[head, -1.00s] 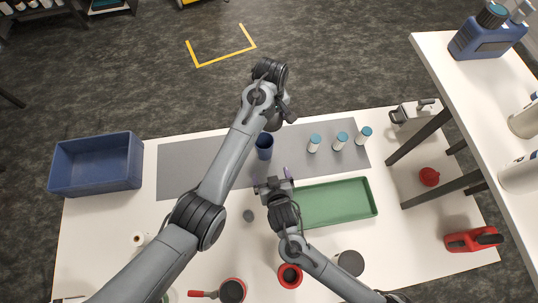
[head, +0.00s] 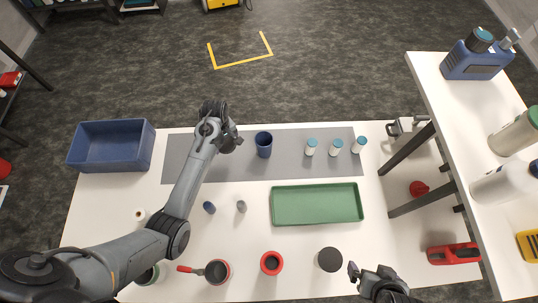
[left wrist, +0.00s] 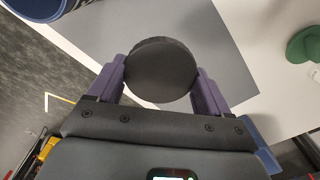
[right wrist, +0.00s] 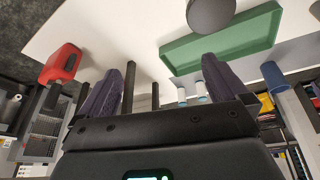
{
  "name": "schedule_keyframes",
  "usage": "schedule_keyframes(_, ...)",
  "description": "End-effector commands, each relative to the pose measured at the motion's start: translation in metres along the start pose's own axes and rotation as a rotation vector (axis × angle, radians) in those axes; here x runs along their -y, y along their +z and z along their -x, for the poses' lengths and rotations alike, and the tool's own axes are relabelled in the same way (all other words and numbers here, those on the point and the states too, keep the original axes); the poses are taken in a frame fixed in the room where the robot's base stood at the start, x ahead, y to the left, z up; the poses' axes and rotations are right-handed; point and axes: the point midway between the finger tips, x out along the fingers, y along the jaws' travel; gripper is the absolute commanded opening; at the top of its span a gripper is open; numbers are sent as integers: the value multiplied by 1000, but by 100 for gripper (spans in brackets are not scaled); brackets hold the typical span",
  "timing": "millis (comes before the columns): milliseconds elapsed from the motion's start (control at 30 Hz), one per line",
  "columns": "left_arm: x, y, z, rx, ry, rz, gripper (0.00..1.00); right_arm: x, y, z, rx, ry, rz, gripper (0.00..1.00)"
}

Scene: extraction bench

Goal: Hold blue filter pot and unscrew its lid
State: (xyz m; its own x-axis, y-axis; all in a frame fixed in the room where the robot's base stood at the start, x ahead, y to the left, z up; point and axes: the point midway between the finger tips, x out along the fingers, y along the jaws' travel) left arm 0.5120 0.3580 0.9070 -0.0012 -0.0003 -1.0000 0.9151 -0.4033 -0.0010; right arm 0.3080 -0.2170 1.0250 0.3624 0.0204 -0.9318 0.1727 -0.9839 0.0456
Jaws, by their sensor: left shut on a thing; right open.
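The blue filter pot (head: 264,146) stands upright on the grey mat near the far table edge, its top open and dark inside. It also shows in the right wrist view (right wrist: 273,76). My left gripper (head: 231,141) is left of the pot, apart from it. In the left wrist view its purple fingers are shut on a dark round lid (left wrist: 160,68), seen from above; part of a blue rim shows at the upper left. My right gripper (head: 370,275) is open and empty at the table's near side, away from the pot; its fingers show in the right wrist view (right wrist: 152,95).
White bottles with blue caps (head: 335,147) stand right of the pot. A green tray (head: 317,221) lies nearer. A blue bin (head: 110,165) stands at the far left. Small blue (head: 209,207) and grey (head: 241,206) pieces, a red pan (head: 217,271) and a dark round container (head: 330,260) stand nearer.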

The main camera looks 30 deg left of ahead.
Motion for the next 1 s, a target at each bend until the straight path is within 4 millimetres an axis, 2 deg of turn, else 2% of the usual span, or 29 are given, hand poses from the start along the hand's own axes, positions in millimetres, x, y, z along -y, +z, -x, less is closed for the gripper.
schedule_keyframes(100, 17, -1, -8, 2, -1, 7, 42, 0, 17, -1, 40, -3, -10, 100)
schedule_keyframes(200, 23, 0, -14, 1, 1, 7, 42, 2, 24, -2, 56, -7, -11, 100)
schedule_keyframes(600, 24, 1, -69, 2, 1, 5, 42, 3, 29, -10, 61, -8, -11, 100)
schedule_keyframes(833, 24, 1, -84, 2, 1, 5, 42, 3, 30, -13, 61, -8, -11, 100)
schedule_keyframes(1000, 24, 1, -106, 2, 0, 6, 42, 3, 31, -17, 61, -9, -11, 100)
